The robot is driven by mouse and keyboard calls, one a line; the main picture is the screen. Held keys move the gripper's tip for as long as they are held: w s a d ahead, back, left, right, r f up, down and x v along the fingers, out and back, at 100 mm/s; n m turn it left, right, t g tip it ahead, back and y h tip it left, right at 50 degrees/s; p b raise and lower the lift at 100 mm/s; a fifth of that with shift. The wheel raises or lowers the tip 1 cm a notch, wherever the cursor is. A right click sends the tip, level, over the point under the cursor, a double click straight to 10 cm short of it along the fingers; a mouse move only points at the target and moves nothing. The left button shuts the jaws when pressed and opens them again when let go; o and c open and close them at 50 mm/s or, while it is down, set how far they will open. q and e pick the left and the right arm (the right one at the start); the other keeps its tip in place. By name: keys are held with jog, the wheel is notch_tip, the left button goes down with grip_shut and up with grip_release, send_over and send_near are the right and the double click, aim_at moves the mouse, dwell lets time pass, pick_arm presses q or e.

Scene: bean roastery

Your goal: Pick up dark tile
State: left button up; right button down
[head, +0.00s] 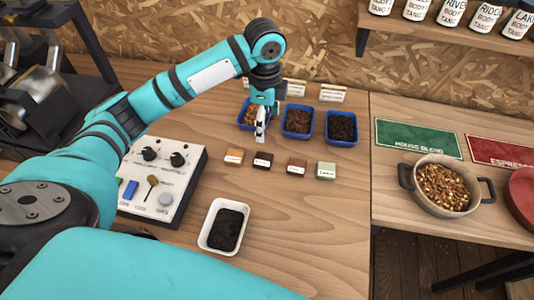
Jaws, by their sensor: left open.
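The dark tile (263,160) lies on the wooden table, second from the left in a row of small labelled tiles. Beside it are an orange-brown tile (234,156) on its left, a brown tile (297,167) and a pale green tile (326,171) on its right. My left gripper (260,138) points down just behind the dark tile, in front of the left blue tray. It is open and holds nothing; its fingers overlap in this view, so the gap is hard to see. My right gripper is not in view.
Blue trays of beans (297,133) stand behind the tiles. A control panel (160,183) with knobs is at the left, and a white tray of dark grounds (208,228) in front. A pot of beans (443,188) stands on the right table. Table right of the white tray is clear.

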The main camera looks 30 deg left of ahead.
pick_arm(q)
send_over(262, 159)
jog(key=f, duration=0.8)
jog(key=shift+w+d+f+p, duration=0.3)
jog(key=shift+d+f+p, duration=0.05)
jog(key=shift+f, duration=0.55)
jog(key=f, duration=0.2)
jog(key=f+p, duration=0.1)
jog(key=f, duration=0.1)
jog(key=shift+s+a, duration=0.3)
jog(key=shift+a, duration=0.1)
jog(key=shift+f, duration=0.55)
jog(key=c, duration=1.3)
